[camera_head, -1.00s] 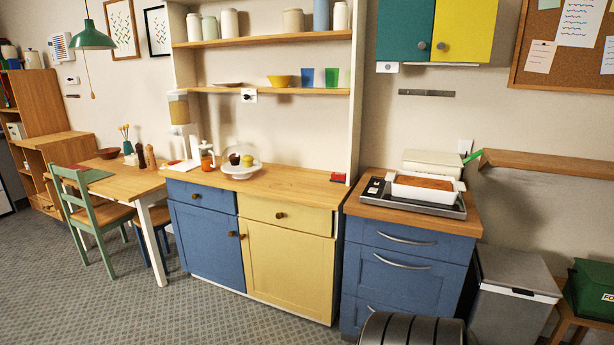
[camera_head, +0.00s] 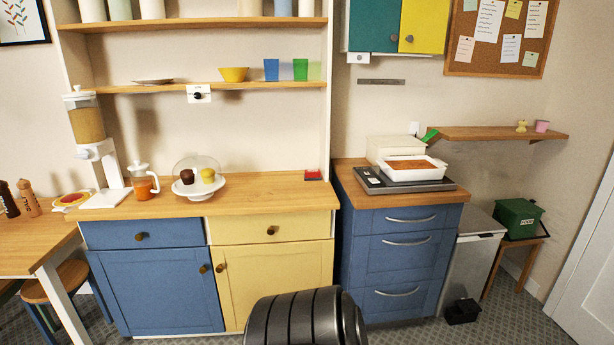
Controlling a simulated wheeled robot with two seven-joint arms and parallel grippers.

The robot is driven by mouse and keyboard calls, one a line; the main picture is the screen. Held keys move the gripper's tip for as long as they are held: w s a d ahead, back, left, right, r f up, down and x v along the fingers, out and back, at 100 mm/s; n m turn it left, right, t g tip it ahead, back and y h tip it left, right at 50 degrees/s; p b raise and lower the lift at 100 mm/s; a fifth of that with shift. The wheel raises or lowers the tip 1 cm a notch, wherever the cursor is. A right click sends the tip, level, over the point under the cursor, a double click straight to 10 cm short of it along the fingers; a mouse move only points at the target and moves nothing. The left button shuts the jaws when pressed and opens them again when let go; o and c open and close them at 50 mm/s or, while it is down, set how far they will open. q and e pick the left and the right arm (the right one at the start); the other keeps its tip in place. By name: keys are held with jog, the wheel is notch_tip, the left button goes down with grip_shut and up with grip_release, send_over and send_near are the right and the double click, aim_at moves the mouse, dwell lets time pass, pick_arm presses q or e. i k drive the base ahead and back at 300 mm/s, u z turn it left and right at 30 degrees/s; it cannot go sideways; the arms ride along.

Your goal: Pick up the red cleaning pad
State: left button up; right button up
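A small red pad (camera_head: 313,174), which looks like the cleaning pad, lies on the wooden counter (camera_head: 255,192) at its right end, close to the shelf's right upright. Its dark edge shows at the bottom. Neither of my grippers is in the view, and nothing is seen touching the pad.
Grey floor lies in front.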

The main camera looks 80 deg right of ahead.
aim_at(310, 175)
jog(key=z, duration=0.6)
jog(key=i, duration=1)
jog(key=z, duration=0.9)
